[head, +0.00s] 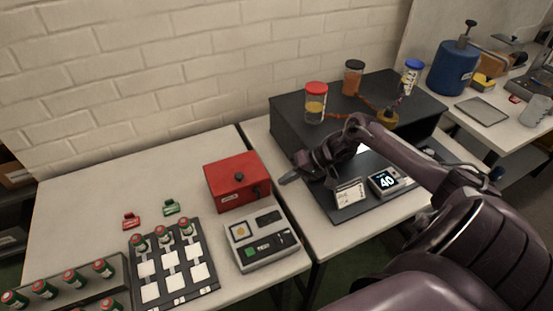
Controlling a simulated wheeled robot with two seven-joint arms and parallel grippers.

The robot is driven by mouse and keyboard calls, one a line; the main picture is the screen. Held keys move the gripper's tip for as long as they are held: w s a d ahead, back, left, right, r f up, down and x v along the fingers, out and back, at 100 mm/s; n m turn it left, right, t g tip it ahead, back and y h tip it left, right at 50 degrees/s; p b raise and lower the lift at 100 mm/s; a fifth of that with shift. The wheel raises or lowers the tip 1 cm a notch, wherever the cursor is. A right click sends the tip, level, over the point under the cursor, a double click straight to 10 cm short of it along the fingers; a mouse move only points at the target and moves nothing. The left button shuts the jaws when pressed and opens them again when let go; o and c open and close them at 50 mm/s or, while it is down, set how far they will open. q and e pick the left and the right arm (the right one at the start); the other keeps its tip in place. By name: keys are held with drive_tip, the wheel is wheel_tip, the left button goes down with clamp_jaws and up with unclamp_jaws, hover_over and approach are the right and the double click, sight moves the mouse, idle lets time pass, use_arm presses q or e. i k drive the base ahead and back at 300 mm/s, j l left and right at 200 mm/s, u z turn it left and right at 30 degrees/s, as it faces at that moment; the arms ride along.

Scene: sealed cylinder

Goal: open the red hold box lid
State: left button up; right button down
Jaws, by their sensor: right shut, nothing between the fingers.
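The red hold box (236,182) stands on the left table near its right edge, with its lid down. My right gripper (288,179) is to the right of the box, over the gap side of the right table. Its fingers point left toward the box, are shut and hold nothing. It looks apart from the box. My left gripper is not in the view.
A grey device (262,240) with a green button sits in front of the box. A black bench unit (290,128) with jars stands behind my right arm.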

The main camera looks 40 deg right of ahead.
sight(226, 175)
drive_tip(key=k, duration=1)
